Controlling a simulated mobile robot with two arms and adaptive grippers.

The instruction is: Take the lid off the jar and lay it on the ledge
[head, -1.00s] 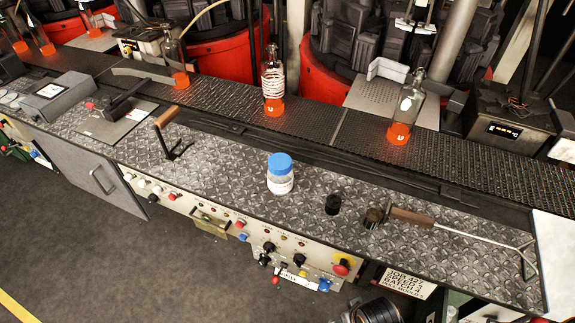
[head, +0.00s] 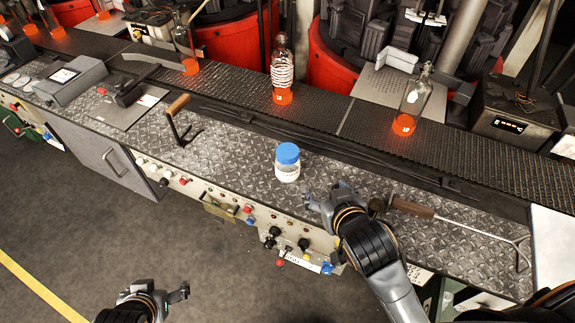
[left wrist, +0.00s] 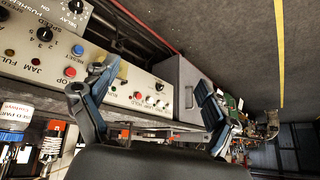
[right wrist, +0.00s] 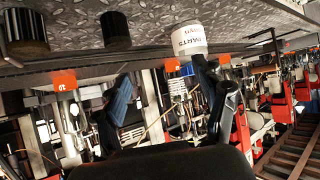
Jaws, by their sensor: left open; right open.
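The jar (head: 287,172) is clear with a white label and stands upright on the diamond-plate ledge (head: 235,160). Its blue lid (head: 288,153) is on top. My right gripper (head: 325,194) is open and empty, just right of the jar near the ledge's front edge, apart from it. In the right wrist view the jar (right wrist: 189,40) appears upside down beyond the open fingers (right wrist: 168,92). My left gripper (head: 160,289) is low over the floor in front of the console, open and empty; its spread fingers (left wrist: 150,95) face the control panel in the left wrist view.
A hook tool with a wooden handle (head: 411,207) lies right of my right gripper. Another wooden-handled tool (head: 178,106) stands left of the jar. Behind runs a dark conveyor (head: 335,118) with glowing bottles (head: 282,75).

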